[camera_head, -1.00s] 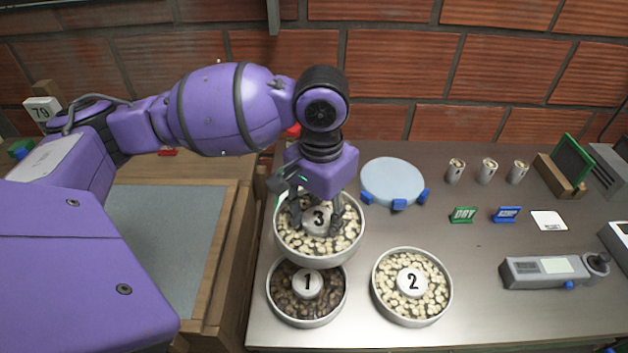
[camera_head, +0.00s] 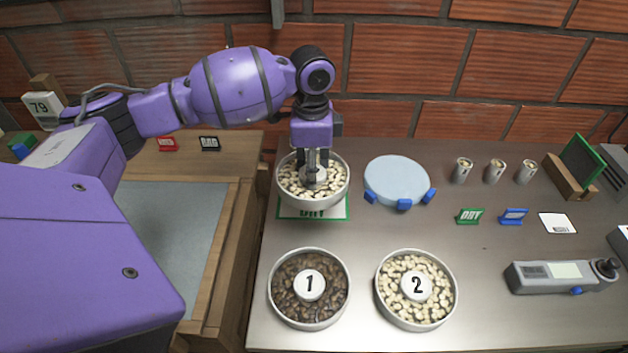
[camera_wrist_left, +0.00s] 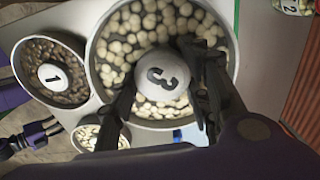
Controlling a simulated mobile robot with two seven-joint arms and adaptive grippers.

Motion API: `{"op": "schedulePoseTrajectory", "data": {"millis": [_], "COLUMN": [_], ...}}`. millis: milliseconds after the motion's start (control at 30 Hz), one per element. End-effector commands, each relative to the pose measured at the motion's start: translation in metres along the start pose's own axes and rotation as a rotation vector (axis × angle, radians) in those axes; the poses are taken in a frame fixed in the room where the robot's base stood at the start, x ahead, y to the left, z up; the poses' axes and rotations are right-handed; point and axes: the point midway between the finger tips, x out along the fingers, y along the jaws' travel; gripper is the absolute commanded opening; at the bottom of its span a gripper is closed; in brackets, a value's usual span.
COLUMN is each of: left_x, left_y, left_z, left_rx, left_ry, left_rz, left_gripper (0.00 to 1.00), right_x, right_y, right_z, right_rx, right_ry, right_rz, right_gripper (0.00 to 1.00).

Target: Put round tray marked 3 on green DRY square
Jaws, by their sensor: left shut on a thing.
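The round tray marked 3 (camera_head: 312,206) is a white dish of pale beans with a white knob. It is over the back part of the green-edged DRY square (camera_head: 283,213), whose front strip shows. I cannot tell whether they touch. My left gripper (camera_head: 316,174) is shut on the knob from above. In the left wrist view, its fingers (camera_wrist_left: 158,104) flank the knob of tray 3 (camera_wrist_left: 234,75), and the tray's beans stay inside. A dark, blurred gripper beside purple links at the lower left there seems to be my right gripper (camera_wrist_left: 42,133).
Tray 1 (camera_head: 309,325) with dark beans and tray 2 (camera_head: 417,326) with pale beans stand in front. A pale blue round plate with blue feet (camera_head: 396,180) stands close right of tray 3. Small cups, signs and a meter (camera_head: 560,275) are further right. Metal between is clear.

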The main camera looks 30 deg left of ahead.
Motion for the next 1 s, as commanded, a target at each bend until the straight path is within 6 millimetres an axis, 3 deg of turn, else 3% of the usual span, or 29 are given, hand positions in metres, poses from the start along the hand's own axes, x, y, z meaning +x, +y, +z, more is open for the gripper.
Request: {"op": "schedulePoseTrajectory", "data": {"millis": [100,300,533,733,1000], "left_x": [0.025,0.051,0.061,0.089,0.091], "left_y": [-0.022,-0.046,-0.056,-0.056,-0.057], "left_z": [-0.001,-0.001,-0.002,-0.002,-0.001], "left_rx": [-0.002,-0.002,-0.001,0.001,0.000], "left_ry": [-0.001,0.001,0.001,0.001,0.001], "left_rz": [0.005,0.001,-0.002,-0.001,-0.003], "left_gripper": [0.07,0.07,0.07,0.07,0.07], "right_x": [0.004,0.006,0.006,0.006,0.005], "right_y": [0.000,0.001,0.003,0.005,0.006], "right_z": [-0.002,-0.004,0.000,0.004,0.005], "right_rx": [0.002,0.010,0.011,0.006,-0.001], "right_ry": [0.007,0.017,0.011,0.005,0.004], "right_rz": [0.001,0.008,0.012,0.013,0.013], "right_gripper": [0.40,0.40,0.40,0.40,0.40]}}
